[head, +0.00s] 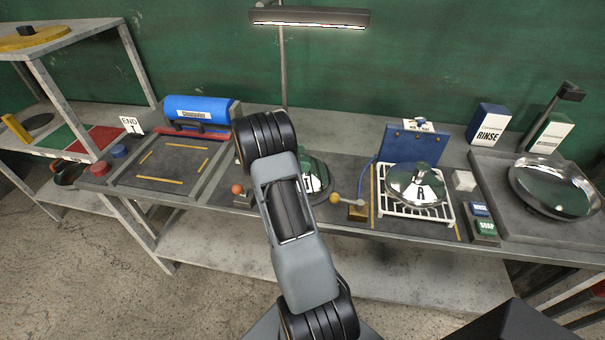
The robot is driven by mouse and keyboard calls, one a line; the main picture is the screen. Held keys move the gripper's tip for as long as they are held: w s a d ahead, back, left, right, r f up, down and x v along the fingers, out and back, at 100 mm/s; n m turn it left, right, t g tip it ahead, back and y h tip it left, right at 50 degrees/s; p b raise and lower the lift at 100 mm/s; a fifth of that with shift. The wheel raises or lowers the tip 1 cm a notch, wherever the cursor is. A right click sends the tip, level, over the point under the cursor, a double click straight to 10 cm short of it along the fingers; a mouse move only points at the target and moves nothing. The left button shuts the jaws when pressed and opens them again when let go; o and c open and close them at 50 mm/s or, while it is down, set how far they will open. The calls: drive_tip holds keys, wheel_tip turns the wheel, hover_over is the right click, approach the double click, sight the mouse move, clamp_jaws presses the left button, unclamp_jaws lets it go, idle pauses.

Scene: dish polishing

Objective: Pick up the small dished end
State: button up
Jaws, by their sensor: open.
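A second domed piece (318,168), dark green and reflective with a white label, stands behind my arm and is partly hidden. A larger shiny round dish (548,182) lies in the grey tray at the far right. The rack piece looks smaller than this dish. My arm rises through the middle of the view. My gripper does not show; the arm's upper joint is the last part I can see.
A blue case (412,148) stands behind the rack. A ball-ended lever (346,199) sits left of it. Rinse (488,122) and soap (485,227) containers are at right. A lamp (310,17) hangs above.

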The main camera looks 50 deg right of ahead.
drive_tip(key=shift+s+d+f, duration=0.2)
drive_tip(key=shift+s+d, duration=0.05)
drive_tip(key=shift+d, duration=0.05)
drive_tip(key=shift+c, duration=0.5)
clamp_jaws()
drive_tip(key=shift+r, duration=0.1)
